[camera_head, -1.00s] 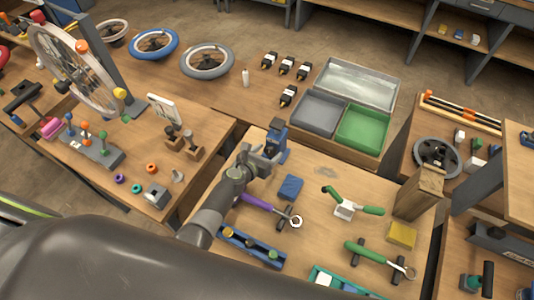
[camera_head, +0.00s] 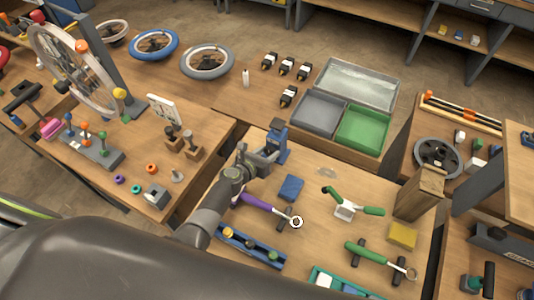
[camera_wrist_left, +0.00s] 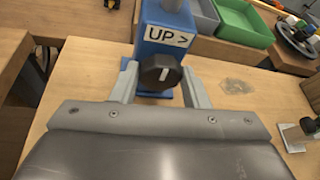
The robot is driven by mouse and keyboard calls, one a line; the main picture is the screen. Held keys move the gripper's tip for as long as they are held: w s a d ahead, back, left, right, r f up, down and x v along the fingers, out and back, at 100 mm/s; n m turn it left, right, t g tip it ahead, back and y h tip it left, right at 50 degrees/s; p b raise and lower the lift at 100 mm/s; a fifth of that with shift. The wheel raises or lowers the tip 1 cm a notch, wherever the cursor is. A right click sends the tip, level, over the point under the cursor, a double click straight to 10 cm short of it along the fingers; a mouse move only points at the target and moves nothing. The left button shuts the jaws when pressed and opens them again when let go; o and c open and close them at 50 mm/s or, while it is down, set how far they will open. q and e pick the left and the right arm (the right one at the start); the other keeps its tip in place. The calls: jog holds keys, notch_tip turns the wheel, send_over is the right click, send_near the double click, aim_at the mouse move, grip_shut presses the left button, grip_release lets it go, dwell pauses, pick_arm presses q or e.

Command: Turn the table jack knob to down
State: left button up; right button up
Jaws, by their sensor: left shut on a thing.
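The blue table jack (camera_head: 281,139) stands upright at the back left of the middle table. In the left wrist view its blue body (camera_wrist_left: 151,58) bears a white label (camera_wrist_left: 169,36) reading "UP >". Below the label is a round black knob (camera_wrist_left: 160,74) with a white mark that stands nearly upright. My left gripper (camera_head: 272,157) reaches the jack's front. In the left wrist view my left gripper (camera_wrist_left: 159,84) has one finger on each side of the knob and is shut on it. In the head view the gripper hides the knob. My right gripper is not in view.
A blue block (camera_head: 291,187), a purple-handled wrench (camera_head: 258,203) and a green-handled tool (camera_head: 347,205) lie on the same table. A box with grey and green bins (camera_head: 362,127) stands behind the jack. A wooden block (camera_head: 420,193) stands at the right.

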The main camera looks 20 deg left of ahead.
pick_arm(q)
jog(key=n+h+b, duration=0.2)
jog(key=shift+a+f+n, duration=0.15)
jog(key=shift+f+n, duration=0.1)
jog(key=shift+n, duration=0.15)
jog(key=shift+n+h+b, duration=0.3)
jog(key=shift+n+b, duration=0.1)
jog(key=shift+n, duration=0.2)
jog(key=o, duration=1)
jog(key=shift+r, duration=0.1)
jog(key=v, duration=1.6)
jog(key=shift+a+f, duration=0.15)
jog(key=shift+f, duration=0.25)
jog(key=shift+v, duration=0.75)
